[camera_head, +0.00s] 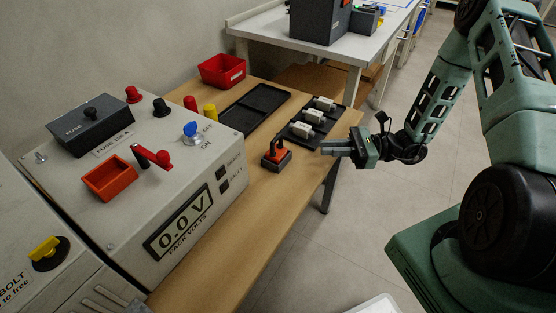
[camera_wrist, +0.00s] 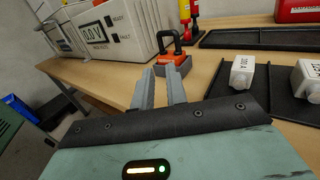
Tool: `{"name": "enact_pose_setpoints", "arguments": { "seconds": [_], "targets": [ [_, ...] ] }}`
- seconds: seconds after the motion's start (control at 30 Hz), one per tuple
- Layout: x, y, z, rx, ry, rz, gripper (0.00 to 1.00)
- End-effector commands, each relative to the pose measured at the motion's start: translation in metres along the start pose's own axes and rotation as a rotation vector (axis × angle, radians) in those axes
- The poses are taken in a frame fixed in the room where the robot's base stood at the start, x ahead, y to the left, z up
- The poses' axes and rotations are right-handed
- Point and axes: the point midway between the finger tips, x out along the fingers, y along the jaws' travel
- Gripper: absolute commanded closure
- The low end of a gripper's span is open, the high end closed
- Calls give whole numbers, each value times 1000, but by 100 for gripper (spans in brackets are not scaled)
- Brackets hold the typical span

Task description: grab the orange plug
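A black tray (camera_head: 312,121) with several white fuse blocks lies behind the plug. An empty black tray (camera_head: 255,108) and a red bin (camera_head: 222,70) are farther back. The grey panel box (camera_head: 165,206) with a 0.0 V display stands left. The wooden table (camera_head: 262,200) is bare in front.

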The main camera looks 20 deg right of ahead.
Motion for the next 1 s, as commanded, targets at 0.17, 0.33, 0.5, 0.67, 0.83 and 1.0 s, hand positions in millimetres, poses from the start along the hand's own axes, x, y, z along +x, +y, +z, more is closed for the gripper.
{"name": "enact_pose_setpoints", "arguments": {
  "seconds": [0.17, 0.33, 0.5, 0.67, 0.83, 1.0],
  "targets": [
    [40, 2, 0, -1, 0, 8, 86],
    [73, 2, 0, -1, 1, 8, 86],
    [93, 1, 0, -1, 2, 5, 86],
    [102, 1, -1, -1, 2, 5, 86],
    [127, 1, -3, -2, 2, 8, 86],
    [146, 0, -2, -1, 2, 6, 86]
  ]
}}
